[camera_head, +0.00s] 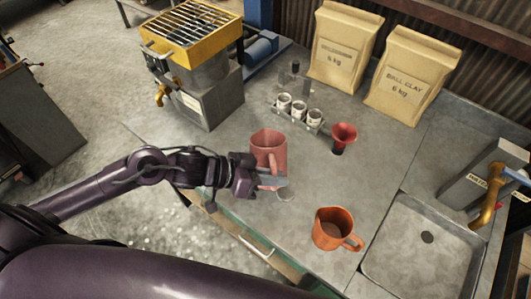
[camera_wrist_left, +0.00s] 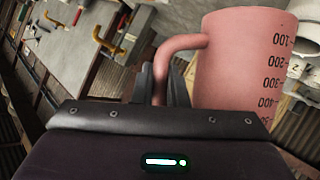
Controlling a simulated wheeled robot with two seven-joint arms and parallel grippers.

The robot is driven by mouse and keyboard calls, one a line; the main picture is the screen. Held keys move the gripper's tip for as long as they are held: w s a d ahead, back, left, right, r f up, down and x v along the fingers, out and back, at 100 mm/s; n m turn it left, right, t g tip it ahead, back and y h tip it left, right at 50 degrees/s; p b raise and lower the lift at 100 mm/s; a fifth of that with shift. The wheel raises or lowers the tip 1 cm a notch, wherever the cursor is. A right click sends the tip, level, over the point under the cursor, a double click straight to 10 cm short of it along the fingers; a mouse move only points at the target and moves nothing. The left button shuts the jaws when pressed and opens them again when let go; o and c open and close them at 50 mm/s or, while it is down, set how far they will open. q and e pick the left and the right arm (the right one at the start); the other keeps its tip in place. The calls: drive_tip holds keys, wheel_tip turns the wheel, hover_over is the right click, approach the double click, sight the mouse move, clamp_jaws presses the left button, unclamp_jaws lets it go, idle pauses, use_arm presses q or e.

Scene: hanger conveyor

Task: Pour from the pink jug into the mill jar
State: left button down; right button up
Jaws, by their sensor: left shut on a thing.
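The pink jug (camera_head: 268,147) is near the front of the bench and looks about upright. It also shows in the left wrist view (camera_wrist_left: 240,65), with dark volume marks on its side. My left gripper (camera_head: 268,182) is shut on the jug's handle (camera_wrist_left: 185,43); the fingers (camera_wrist_left: 160,85) close around it. I cannot tell whether the jug's base touches the bench. A small dark vessel with a red funnel top (camera_head: 343,136), perhaps the mill jar, stands to the right of the jug and apart from it. The jug's contents are hidden. My right gripper is not in view.
An orange jug (camera_head: 335,230) stands at the front right, beside the sink (camera_head: 425,250). A rack of small cups (camera_head: 297,112) is behind the pink jug. A yellow-topped machine (camera_head: 193,65) stands left; two paper bags (camera_head: 412,75) stand at the back.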

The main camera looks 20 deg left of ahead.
use_arm(q)
drive_tip(key=shift+r+p, duration=0.35)
drive_tip(key=shift+p, duration=0.15)
idle(0.4)
drive_tip(key=shift+w+a+r+n+g+p, duration=0.15)
drive_tip(key=shift+r+n+g+p, duration=0.3)
drive_tip(key=shift+p, duration=0.4)
drive_tip(key=shift+h, duration=0.4)
drive_tip(key=shift+w+r+n+g, duration=0.1)
drive_tip(key=shift+r+n+g, duration=0.15)
drive_tip(key=shift+n, duration=0.2)
